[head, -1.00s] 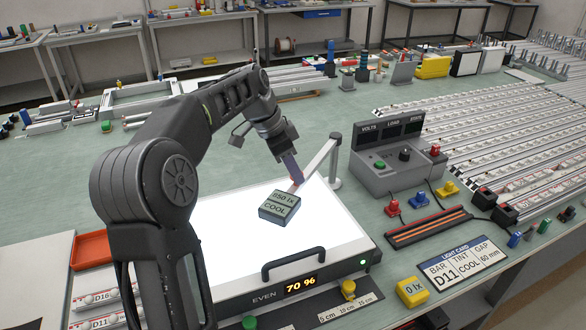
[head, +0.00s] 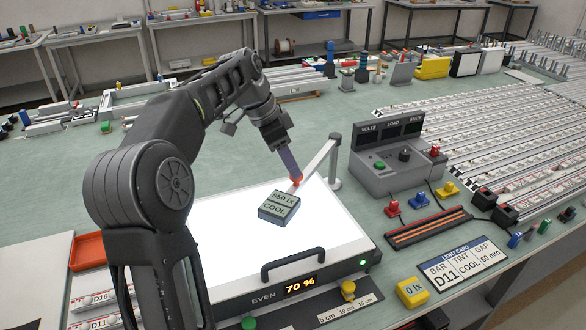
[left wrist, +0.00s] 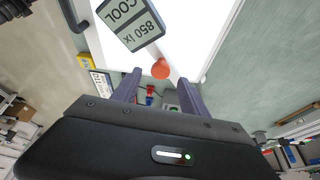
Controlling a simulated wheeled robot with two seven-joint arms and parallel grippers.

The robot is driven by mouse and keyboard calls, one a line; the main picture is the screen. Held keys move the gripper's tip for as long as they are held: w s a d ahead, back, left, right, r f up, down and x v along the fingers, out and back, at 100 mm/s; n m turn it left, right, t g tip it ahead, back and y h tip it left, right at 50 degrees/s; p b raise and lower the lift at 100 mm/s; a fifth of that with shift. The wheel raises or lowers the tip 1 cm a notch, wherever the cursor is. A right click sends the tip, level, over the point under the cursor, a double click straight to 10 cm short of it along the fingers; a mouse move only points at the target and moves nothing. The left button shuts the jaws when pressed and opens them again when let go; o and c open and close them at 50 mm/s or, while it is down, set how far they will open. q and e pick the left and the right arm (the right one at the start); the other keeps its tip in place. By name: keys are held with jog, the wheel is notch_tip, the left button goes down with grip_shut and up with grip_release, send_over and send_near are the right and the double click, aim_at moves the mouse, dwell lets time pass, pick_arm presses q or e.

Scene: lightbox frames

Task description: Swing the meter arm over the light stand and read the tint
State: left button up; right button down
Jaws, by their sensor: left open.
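The meter head (head: 279,207) hangs over the bright light stand (head: 225,262), and its display reads 850 lx and COOL. It also shows in the left wrist view (left wrist: 131,22). A pale meter arm (head: 318,160) runs from a post (head: 335,165) at the stand's back right corner to the head. An orange knob (head: 296,182) sits on the arm; it also shows in the left wrist view (left wrist: 160,69). My left gripper (head: 295,176) is open at the knob. In the wrist view its fingers (left wrist: 158,84) stand apart, with the knob just beyond the tips.
The stand's front shows EVEN and 70 %. A light card (head: 463,264) reads bar D11, tint COOL, gap 60 mm. A control box (head: 398,165), a yellow 0 lx block (head: 412,292) and an orange tray (head: 90,250) stand around it. Green table behind my arm is mostly clear.

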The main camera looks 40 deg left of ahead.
pick_arm(q)
jog(key=p+v, duration=0.1)
jog(key=v, duration=0.3)
jog(key=shift+s+r, duration=0.1)
jog(key=shift+r, duration=0.15)
jog(key=shift+f, duration=0.1)
